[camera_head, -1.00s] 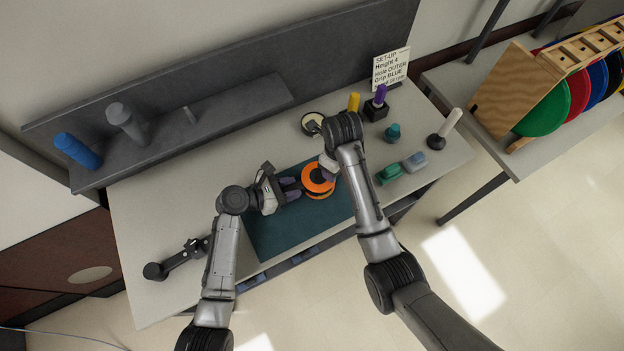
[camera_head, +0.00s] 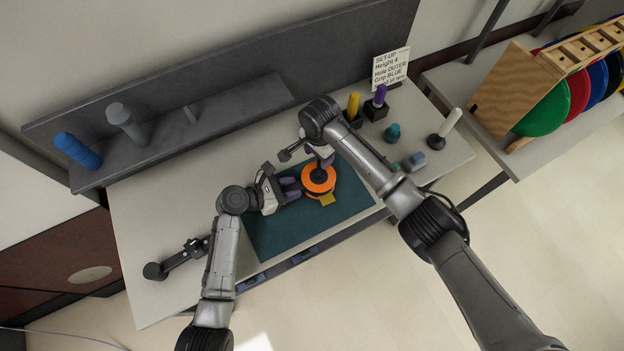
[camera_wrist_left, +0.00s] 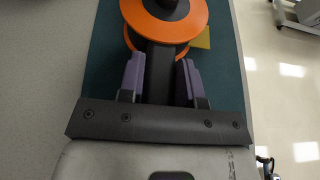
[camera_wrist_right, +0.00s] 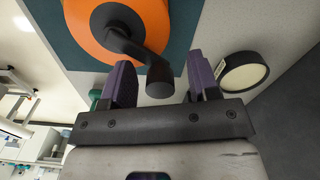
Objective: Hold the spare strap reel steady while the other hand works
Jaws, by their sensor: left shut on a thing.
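The strap reel (camera_head: 328,188) is orange with a dark centre and lies over the teal mat (camera_head: 262,228). A small yellow piece (camera_head: 327,200) shows at its edge. My left gripper (camera_head: 292,188) is shut on the reel's dark block (camera_wrist_left: 160,75), left of the orange disc. In the right wrist view the reel (camera_wrist_right: 90,35) has a black crank (camera_wrist_right: 130,42) with a round knob (camera_wrist_right: 160,80). My right gripper (camera_wrist_right: 161,82) is open, its purple fingers on either side of the knob with gaps showing. In the head view its fingertips are largely hidden by the wrist.
A yellow peg (camera_head: 353,105), a purple-topped block (camera_head: 377,105), a teal knob (camera_head: 392,132) and a white-handled piece (camera_head: 446,128) stand at the right. A grey shelf (camera_head: 190,125) runs along the back. A black tool (camera_head: 178,262) lies front left. A round dial (camera_wrist_right: 245,72) is beside the right gripper.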

